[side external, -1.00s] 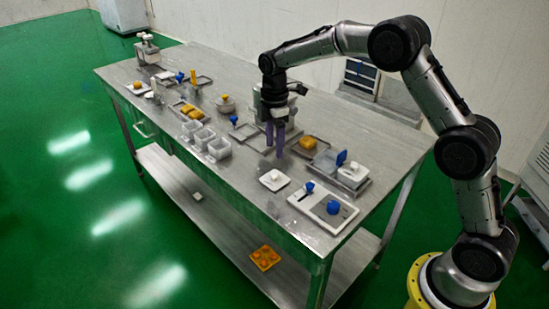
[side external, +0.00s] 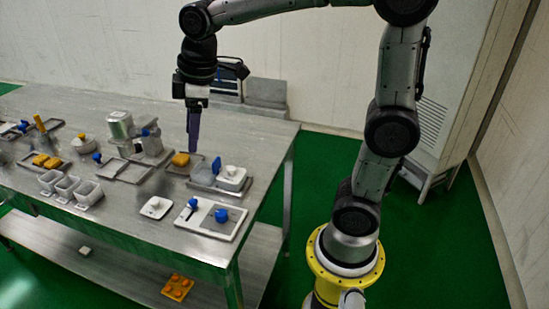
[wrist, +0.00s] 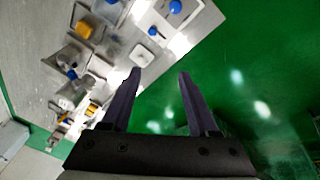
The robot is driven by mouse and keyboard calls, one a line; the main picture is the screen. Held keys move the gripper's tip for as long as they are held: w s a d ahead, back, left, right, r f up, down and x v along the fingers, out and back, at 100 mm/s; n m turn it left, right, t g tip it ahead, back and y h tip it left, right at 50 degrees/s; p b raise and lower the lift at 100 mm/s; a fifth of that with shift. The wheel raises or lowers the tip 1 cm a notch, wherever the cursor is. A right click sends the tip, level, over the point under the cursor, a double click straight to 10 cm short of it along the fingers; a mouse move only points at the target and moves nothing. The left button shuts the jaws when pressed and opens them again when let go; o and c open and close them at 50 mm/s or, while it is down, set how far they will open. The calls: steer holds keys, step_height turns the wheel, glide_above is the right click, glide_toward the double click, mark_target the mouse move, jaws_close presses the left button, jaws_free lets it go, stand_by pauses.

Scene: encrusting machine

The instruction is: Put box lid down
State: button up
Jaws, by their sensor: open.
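A flat white square lid with a small knob (side external: 156,207) lies on the table near the front edge. It also seems to show in the wrist view (wrist: 143,55), left of my fingertips. A white box with a knobbed lid on it (side external: 232,178) stands on a tray at the right end of the table, beside a clear box (side external: 203,175) with an upright blue part. I cannot tell which lid the task means. My gripper (side external: 193,150) points down, appearing above the tray area near the clear box. In the wrist view its fingers (wrist: 160,74) are apart with nothing between them.
A board with blue-knobbed items (side external: 211,218) lies at the front right corner. A yellow block (side external: 181,159) sits on a tray behind. Several white cups (side external: 68,188) and a metal canister (side external: 120,125) stand left. Green floor lies beyond the table's edge.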

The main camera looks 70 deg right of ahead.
steer(key=s+f+m+t, duration=0.2)
steer(key=s+m, duration=0.5)
steer(key=s, duration=1)
steer(key=shift+s+f+t, duration=0.35)
steer(key=shift+f+t, duration=0.05)
steer(key=shift+f, duration=0.1)
